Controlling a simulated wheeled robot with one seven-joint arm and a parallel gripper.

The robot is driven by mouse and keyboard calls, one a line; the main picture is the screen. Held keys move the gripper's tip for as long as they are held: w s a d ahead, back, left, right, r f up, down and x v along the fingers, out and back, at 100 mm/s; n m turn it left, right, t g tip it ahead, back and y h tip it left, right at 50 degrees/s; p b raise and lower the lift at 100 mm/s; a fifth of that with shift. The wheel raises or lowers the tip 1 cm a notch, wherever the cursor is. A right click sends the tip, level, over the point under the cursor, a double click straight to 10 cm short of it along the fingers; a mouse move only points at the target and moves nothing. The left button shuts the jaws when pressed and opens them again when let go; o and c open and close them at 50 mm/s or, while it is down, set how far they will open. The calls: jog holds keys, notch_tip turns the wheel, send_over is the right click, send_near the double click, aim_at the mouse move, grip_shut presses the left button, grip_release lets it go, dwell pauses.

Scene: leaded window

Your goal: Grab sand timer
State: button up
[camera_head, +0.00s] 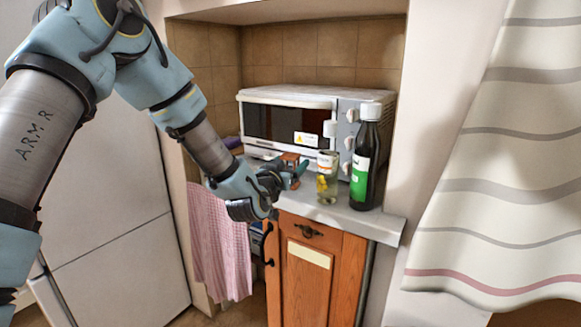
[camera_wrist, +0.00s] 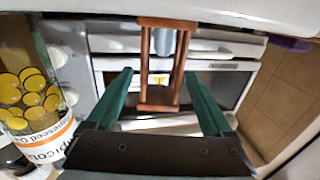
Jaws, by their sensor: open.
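The sand timer (camera_wrist: 146,70) has a brown wooden frame with end plates, slim rods and a pale bluish glass part. In the wrist view it lies ahead of my gripper (camera_wrist: 160,88), roughly centred between the two green fingers. The fingers are open, with a visible gap between them and the timer's sides. In the head view my gripper (camera_head: 292,173) is over the counter in front of the microwave, and only a bit of the timer (camera_head: 290,157) shows behind the fingers.
A clear bottle with yellow contents (camera_head: 327,186) stands close beside my gripper; it also fills the left of the wrist view (camera_wrist: 25,100). A dark bottle with a green label (camera_head: 366,165) stands further right. The white microwave (camera_head: 285,97) is behind. The counter's front edge (camera_head: 375,228) is near.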

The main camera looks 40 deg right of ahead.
jog(key=shift+d, duration=0.2)
grip_shut()
dwell(0.6)
